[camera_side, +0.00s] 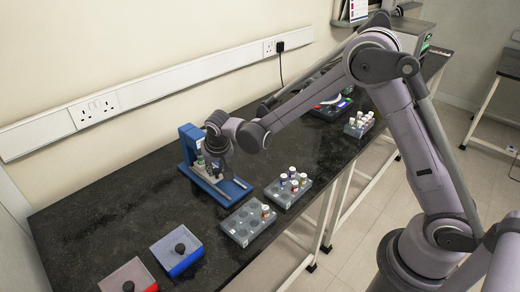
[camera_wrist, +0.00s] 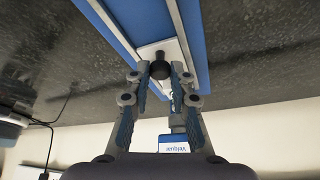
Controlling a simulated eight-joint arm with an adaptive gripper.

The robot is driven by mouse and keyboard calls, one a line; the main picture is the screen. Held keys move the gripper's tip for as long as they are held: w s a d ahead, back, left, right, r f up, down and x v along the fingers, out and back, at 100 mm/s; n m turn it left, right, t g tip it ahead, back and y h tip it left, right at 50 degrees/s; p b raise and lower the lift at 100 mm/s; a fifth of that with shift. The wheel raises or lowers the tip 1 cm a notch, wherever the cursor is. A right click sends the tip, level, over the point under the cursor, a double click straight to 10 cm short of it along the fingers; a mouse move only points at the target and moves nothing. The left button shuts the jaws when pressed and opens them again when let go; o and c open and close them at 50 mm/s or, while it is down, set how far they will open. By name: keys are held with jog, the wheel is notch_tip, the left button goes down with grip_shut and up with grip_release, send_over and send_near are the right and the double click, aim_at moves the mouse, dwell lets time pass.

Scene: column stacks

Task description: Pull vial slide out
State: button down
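The blue vial device (camera_side: 188,140) stands on the black bench with its blue base and grey rails (camera_side: 235,188) reaching toward the front right. In the wrist view, the vial slide (camera_wrist: 172,47) is a pale plate between the rails, with a black knob (camera_wrist: 160,68) on it. My gripper (camera_wrist: 160,70) has its two fingers apart, one on each side of the knob; a small gap seems to show. In the side view, my gripper (camera_side: 214,168) is low over the rails, close to the upright, and hides much of the slide. Whether a vial sits in it is hidden.
Grey racks (camera_side: 247,222) and (camera_side: 287,190), the second with several capped vials, stand right of the device. A blue box (camera_side: 177,252) and a red box (camera_side: 128,277) with black knobs are at the front left. Bare bench lies left of the device.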

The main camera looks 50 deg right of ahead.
jog(key=s, duration=0.9)
jog(key=shift+s, duration=0.1)
jog(key=c, duration=1.2)
grip_release()
jog(key=shift+o, duration=0.2)
jog(key=shift+r, duration=0.3)
jog(key=v, duration=1.1)
jog(key=shift+r, duration=0.2)
jog(key=shift+s, duration=0.15)
